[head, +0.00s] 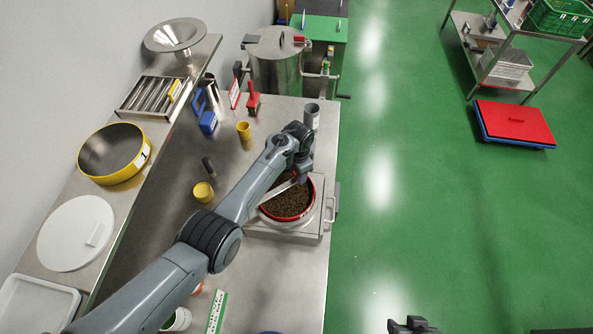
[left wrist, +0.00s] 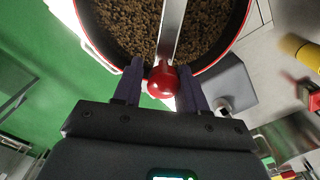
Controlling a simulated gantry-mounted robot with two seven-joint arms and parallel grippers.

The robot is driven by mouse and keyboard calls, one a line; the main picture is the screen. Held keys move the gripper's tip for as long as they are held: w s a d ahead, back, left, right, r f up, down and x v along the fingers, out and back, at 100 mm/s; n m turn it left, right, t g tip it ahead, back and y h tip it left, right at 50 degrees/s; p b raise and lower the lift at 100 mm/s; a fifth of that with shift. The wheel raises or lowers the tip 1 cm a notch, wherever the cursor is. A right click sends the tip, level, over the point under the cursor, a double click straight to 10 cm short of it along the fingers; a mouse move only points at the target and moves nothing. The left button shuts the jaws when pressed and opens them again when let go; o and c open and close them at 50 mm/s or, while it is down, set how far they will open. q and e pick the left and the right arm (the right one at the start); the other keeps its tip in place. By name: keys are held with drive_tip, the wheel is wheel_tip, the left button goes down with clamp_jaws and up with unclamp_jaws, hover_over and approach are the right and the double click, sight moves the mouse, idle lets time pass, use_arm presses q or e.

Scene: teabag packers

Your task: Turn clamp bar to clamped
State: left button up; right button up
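The clamp bar (head: 279,190) is a flat metal bar lying across a round red-rimmed sieve (head: 312,205) filled with dark brown granules. The bar also shows in the left wrist view (left wrist: 172,30), ending in a red ball knob (left wrist: 162,81). My left gripper (head: 303,178) is at the bar's far end. In the left wrist view its two fingers (left wrist: 161,80) sit on either side of the knob, close against it, and appear shut on it. My right gripper (head: 412,325) shows only partly at the bottom edge, away from the bench; its fingers are unclear.
The sieve sits on a metal base with a side handle (head: 335,203). A yellow-rimmed sieve (head: 118,178) lies on the left shelf.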

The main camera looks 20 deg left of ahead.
use_arm(q)
drive_tip(key=shift+o, duration=1.3)
drive_tip(key=shift+s, duration=0.1)
wheel_tip(320, 180, up, 11)
drive_tip(key=shift+f+p, duration=0.1)
drive_tip(key=shift+p, duration=0.2)
